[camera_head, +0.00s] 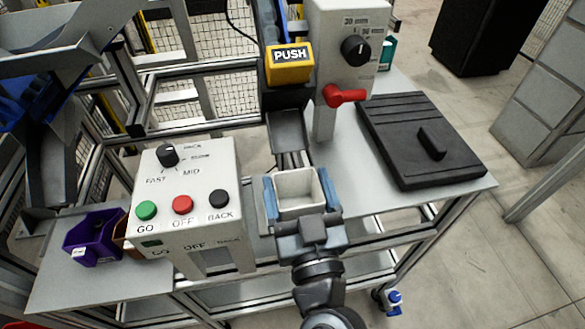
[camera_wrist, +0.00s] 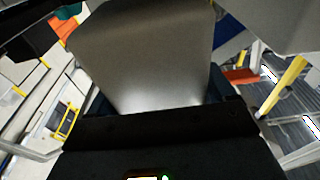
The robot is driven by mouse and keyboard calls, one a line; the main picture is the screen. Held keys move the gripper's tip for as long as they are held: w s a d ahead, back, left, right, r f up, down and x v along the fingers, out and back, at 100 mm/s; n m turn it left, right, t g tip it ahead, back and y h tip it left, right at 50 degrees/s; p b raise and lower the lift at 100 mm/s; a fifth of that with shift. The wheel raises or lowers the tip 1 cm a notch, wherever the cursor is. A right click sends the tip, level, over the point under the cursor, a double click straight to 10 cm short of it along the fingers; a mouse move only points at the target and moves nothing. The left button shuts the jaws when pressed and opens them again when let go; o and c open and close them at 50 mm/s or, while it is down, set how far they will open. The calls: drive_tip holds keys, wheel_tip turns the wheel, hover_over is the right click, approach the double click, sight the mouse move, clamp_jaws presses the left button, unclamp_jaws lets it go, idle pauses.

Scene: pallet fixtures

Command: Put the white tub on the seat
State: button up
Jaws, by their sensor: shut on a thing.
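The white tub (camera_head: 297,186) is a small open-topped square box, upright, and looks empty inside. My gripper (camera_head: 296,196) is shut on it, with one blue finger on each side. The tub is near the front edge of the grey table, right of the control box; I cannot tell if it touches the table. In the wrist view a pale grey surface, likely the tub's wall (camera_wrist: 150,60), fills the middle. A grey metal channel (camera_head: 287,130) under the yellow PUSH block lies just behind the tub. I cannot tell for sure that this is the seat.
The white control box (camera_head: 190,230) with coloured buttons stands left. A purple bin (camera_head: 94,238) sits further left. A white panel with a black dial (camera_head: 345,20) and red lever (camera_head: 345,96) stands behind. A black plate with a raised handle (camera_head: 425,140) lies right. Bare table (camera_head: 350,185) shows between.

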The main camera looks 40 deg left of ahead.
sight(293, 179)
drive_tip(key=x, duration=0.2)
drive_tip(key=p+x, duration=0.1)
drive_tip(key=x, duration=0.1)
drive_tip(key=shift+w+a+f, duration=0.1)
drive_tip(key=shift+f, duration=0.15)
drive_tip(key=shift+f+b, duration=0.75)
drive_tip(key=shift+f, duration=0.05)
drive_tip(key=shift+c, duration=0.5)
drive_tip(key=shift+f, duration=0.1)
drive_tip(key=shift+f, duration=0.15)
drive_tip(key=o, duration=1)
